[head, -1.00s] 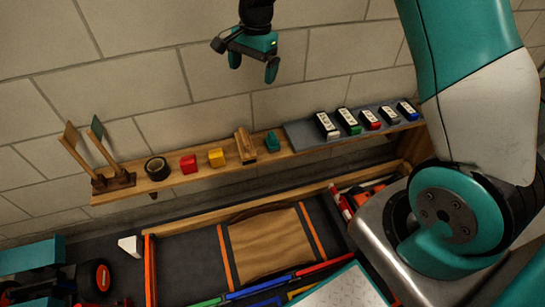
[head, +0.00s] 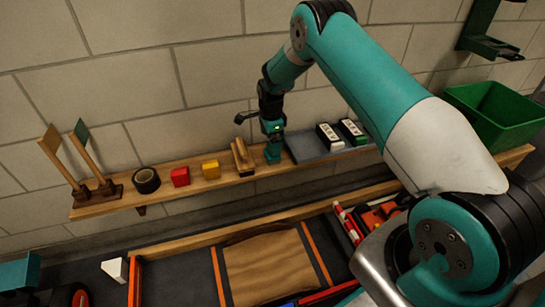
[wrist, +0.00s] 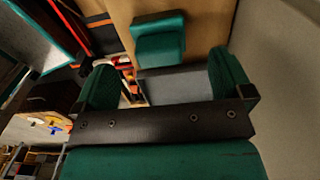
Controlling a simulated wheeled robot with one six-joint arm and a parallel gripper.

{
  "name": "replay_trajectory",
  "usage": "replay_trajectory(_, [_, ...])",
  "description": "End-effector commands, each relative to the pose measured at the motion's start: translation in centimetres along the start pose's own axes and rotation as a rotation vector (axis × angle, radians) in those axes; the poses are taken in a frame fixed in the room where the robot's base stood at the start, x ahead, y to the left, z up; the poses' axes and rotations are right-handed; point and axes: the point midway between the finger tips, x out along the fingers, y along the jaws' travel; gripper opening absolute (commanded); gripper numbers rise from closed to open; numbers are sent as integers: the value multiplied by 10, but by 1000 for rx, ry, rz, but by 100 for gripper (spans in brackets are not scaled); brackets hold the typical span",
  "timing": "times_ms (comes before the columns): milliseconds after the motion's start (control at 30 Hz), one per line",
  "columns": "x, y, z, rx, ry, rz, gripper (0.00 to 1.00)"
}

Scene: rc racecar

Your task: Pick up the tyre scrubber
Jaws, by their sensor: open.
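A small teal block with a stepped shape, which looks like the tyre scrubber (wrist: 160,42), sits on the wooden shelf (head: 225,178). In the wrist view it lies just beyond my fingertips, roughly between their lines and nearer the left finger. My gripper (wrist: 165,82) is open, with nothing between its fingers. In the head view my gripper (head: 272,140) points down at the shelf, right of the wooden block (head: 243,157). There, the gripper and the teal block overlap in the same colour, so contact cannot be told.
A grey mat (head: 312,146) with labelled blocks lies to the right. The wooden block stands close on the left, then a yellow block (head: 211,169), red block (head: 180,176), tape roll (head: 146,180) and flag stand (head: 97,191). The block wall is behind. A green bin (head: 495,115) is at right.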

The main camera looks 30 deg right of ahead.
Motion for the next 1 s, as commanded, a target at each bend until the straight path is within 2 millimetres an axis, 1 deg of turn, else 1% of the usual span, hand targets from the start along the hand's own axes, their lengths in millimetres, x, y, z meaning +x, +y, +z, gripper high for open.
replay_trajectory(33, [7, 0, 0, -1, 0, -1, 98])
replay_trajectory(267, [20, 0, 0, -1, 0, -1, 98])
replay_trajectory(367, [33, 1, -1, -1, 0, 0, 98])
replay_trajectory(500, [56, 2, -2, -2, 0, 0, 98])
replay_trajectory(567, [63, 2, -2, -2, 0, -1, 98])
replay_trajectory(633, [66, 1, -2, -2, 0, -2, 98])
replay_trajectory(800, [65, 1, -3, -2, 0, -2, 98])
replay_trajectory(833, [65, 1, -3, -2, 0, -2, 96])
replay_trajectory(867, [65, 1, -3, -2, 0, -2, 89])
replay_trajectory(900, [65, 1, -3, -2, 0, -2, 80])
replay_trajectory(967, [65, 1, -3, -2, 0, -2, 66])
replay_trajectory(1000, [65, 1, -3, -1, 0, -2, 56])
